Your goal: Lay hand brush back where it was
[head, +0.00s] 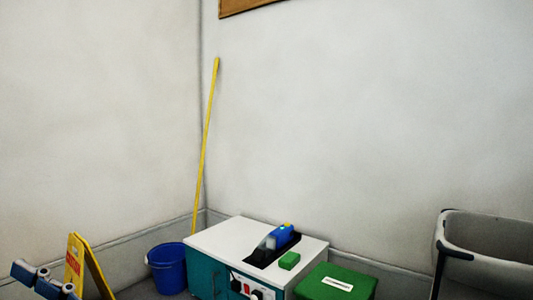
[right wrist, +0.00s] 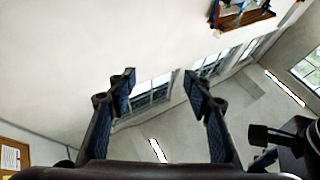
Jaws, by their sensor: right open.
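No hand brush can be made out for certain. A black dustpan-like piece (head: 262,256) lies on the white-topped cabinet (head: 225,237) in the head view, with a blue object with a yellow part (head: 280,234) on or against it; I cannot tell whether this is the brush. My right gripper (right wrist: 160,85) is open and empty in the right wrist view, its fingers wide apart, facing upper wall and ceiling. My left gripper (head: 44,279) shows only partly at the lower left corner of the head view; I cannot tell its opening.
A green sponge (head: 289,260) lies on the cabinet's front edge. A green box (head: 336,284) and a grey bin (head: 486,265) stand to the right. A blue bucket (head: 167,269), a yellow caution sign (head: 76,262) and a leaning yellow pole (head: 206,140) are left.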

